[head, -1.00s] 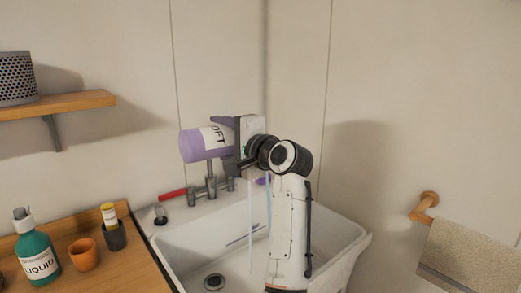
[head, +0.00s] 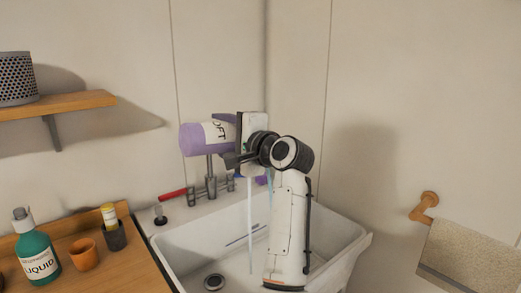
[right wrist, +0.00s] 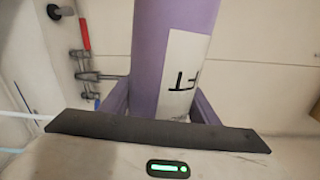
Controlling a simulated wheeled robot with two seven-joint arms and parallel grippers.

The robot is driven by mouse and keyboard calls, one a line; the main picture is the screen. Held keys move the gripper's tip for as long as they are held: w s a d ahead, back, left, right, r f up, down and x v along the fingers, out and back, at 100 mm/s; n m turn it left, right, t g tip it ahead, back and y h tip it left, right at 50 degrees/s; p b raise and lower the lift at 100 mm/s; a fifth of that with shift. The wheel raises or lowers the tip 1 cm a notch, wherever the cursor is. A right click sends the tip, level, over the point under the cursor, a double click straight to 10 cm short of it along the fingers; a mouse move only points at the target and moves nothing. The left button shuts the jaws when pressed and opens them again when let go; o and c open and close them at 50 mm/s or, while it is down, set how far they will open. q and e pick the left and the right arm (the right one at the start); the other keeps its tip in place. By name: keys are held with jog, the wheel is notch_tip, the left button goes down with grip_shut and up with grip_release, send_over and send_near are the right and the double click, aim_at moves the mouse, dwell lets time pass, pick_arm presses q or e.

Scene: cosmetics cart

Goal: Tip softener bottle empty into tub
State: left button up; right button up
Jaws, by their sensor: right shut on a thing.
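The purple softener bottle (head: 198,139) with a white label lies about level above the back of the white tub (head: 185,252), its base to the left. My right gripper (head: 228,142) is shut around it; both fingers also show beside the bottle (right wrist: 150,45) in the right wrist view. The bottle's mouth end is hidden behind the gripper and wrist. A thin pale stream (head: 250,225) falls into the tub below the gripper, and a light-blue streak (head: 269,190) shows beside my arm. My left gripper is not in view.
A tap with a red handle (head: 173,194) stands at the tub's back edge, under the bottle. A wooden counter (head: 110,275) at the left holds a green bottle (head: 38,256) and small cups. A towel (head: 470,255) hangs at the right. A shelf (head: 60,105) is upper left.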

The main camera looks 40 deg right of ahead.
aim_at(218, 151)
jog(key=shift+d+r+m, duration=0.3)
jog(key=shift+r+m, duration=0.4)
jog(key=shift+m, duration=0.15)
jog(key=shift+d+r+m, duration=0.25)
jog(key=shift+r+m, duration=0.4)
jog(key=shift+m, duration=0.2)
dwell(1.6)
jog(key=shift+d, duration=0.1)
jog(key=f+n, duration=0.1)
jog(key=a+f+n, duration=0.1)
jog(key=shift+f+n, duration=0.3)
jog(key=shift+n, duration=0.1)
jog(key=shift+a+f+n, duration=0.1)
jog(key=shift+a+n, duration=0.05)
jog(key=shift+n, duration=0.25)
jog(key=shift+a+f+n, duration=0.1)
jog(key=shift+f+n, duration=0.45)
jog(key=shift+n, duration=0.05)
notch_tip(218, 151, down, 10)
jog(key=n+h, duration=0.1)
jog(key=n, duration=1.6)
jog(key=shift+a+r+t, duration=0.15)
jog(key=shift+a+t, duration=0.05)
jog(key=shift+t, duration=0.2)
